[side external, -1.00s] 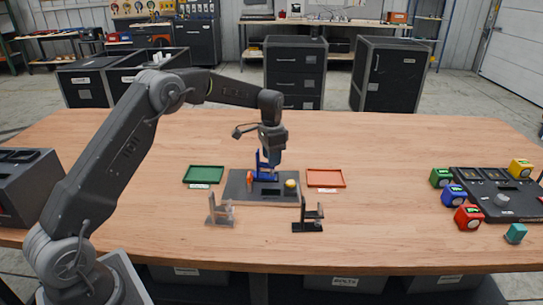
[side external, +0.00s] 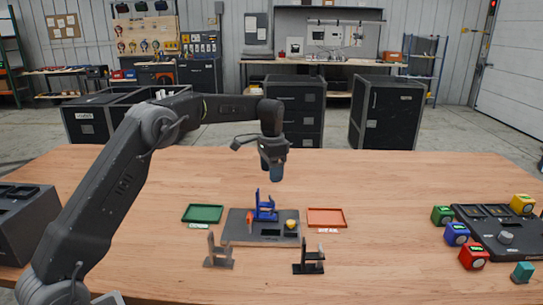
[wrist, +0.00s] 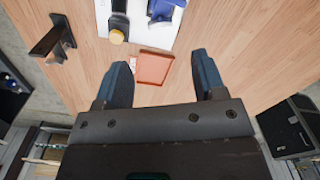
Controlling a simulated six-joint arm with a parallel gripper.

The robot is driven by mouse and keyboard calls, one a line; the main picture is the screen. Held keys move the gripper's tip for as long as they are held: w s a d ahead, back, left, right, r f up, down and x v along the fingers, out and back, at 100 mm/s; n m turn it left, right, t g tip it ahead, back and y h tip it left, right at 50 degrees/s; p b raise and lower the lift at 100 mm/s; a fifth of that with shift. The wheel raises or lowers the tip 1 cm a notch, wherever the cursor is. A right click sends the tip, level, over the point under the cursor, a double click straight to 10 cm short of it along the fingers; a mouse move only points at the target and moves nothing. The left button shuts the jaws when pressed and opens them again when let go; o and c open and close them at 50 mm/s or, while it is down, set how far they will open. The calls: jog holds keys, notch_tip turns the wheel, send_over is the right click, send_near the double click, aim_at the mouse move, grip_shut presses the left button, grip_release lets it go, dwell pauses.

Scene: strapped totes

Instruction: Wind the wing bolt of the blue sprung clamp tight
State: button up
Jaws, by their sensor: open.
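The blue sprung clamp (side external: 265,210) stands upright on the grey plate (side external: 262,234) in the middle of the table. Part of the clamp also shows at the top edge of the wrist view (wrist: 165,8). Its wing bolt is too small to make out in either view. My gripper (side external: 272,174) is above the clamp, apart from it, pointing down. In the wrist view my gripper (wrist: 158,75) has its two fingers spread wide with nothing between them.
On the plate are a yellow knob (side external: 291,224) and an orange piece (side external: 249,217). A green tray (side external: 203,214) and a red-orange tray (side external: 327,218) flank it. A grey bracket (side external: 218,255) and a black bracket (side external: 309,262) stand in front. Coloured blocks stand far right.

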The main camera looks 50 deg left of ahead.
notch_tip(320, 180, up, 5)
jog(key=shift+r, duration=0.1)
dwell(0.5)
jog(key=s+d+r+n+t, duration=0.1)
jog(key=s+d+r+t, duration=0.1)
jog(key=s+d+r, duration=0.45)
jog(key=s+d+r+n+t, duration=0.1)
jog(key=s+d+r, duration=0.2)
jog(key=s, duration=0.7)
jog(key=s+d+f+n+t, duration=0.1)
jog(key=s+d+f, duration=0.1)
jog(key=s, duration=0.7)
jog(key=s+d+f+n+t, duration=0.1)
jog(key=s+d+f, duration=0.1)
jog(key=s+f, duration=0.3)
jog(key=s, duration=0.4)
jog(key=shift+s+d+f+t, duration=0.25)
jog(key=shift+s+d+t, duration=0.05)
jog(key=shift+d, duration=0.05)
